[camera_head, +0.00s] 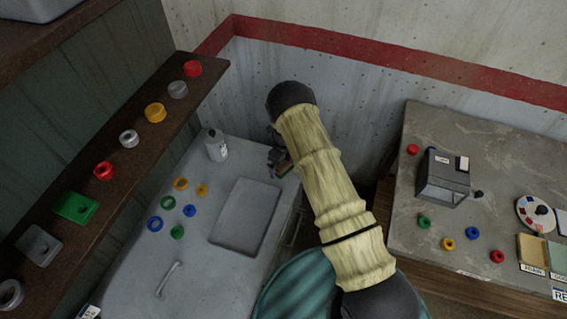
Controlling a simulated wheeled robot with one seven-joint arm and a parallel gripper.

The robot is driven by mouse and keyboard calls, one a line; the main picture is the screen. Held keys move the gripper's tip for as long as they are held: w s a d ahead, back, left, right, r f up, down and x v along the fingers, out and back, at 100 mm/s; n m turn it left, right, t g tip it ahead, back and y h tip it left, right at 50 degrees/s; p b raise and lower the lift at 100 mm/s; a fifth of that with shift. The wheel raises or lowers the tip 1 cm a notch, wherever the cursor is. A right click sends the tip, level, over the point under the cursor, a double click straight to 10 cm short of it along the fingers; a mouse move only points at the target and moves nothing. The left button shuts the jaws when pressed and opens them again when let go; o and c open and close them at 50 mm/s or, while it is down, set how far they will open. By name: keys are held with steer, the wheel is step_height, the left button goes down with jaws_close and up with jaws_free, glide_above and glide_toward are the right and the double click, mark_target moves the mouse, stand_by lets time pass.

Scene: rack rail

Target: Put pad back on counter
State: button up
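A flat grey rectangle with rounded corners (245,216) lies on the light grey counter (205,262); it may be the pad, but I cannot be sure. My gripper (278,160) is beyond that rectangle, near the counter's back right corner by the wall. It is small and partly hidden by my arm. I cannot make out whether the fingers are open or shut.
A white bottle (216,148) stands near the counter's back edge. Several coloured rings (168,202) lie left of the rectangle. A brown shelf (127,161) with caps and rings runs along the left. A second table (450,127) on the right holds a grey device (443,180).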

step_height(320, 180, up, 12)
steer(key=b, duration=0.3)
steer(key=shift+r, duration=0.15)
stand_by(0.4)
steer(key=shift+d+r, duration=0.1)
stand_by(0.5)
steer(key=s+d+r+n+t, duration=0.1)
steer(key=s+d+r+n, duration=0.7)
steer(key=s+r+n, duration=0.4)
steer(key=s+d+r+n+b, duration=0.1)
steer(key=s+d+r+n, duration=0.1)
steer(key=s+n, duration=0.5)
steer(key=s+d+r+n+t+b, duration=0.1)
steer(key=s+d+r+n, duration=0.1)
steer(key=s+n, duration=0.5)
steer(key=shift+r+n+t, duration=0.2)
steer(key=shift+n+t, duration=0.1)
steer(key=shift+n, duration=0.2)
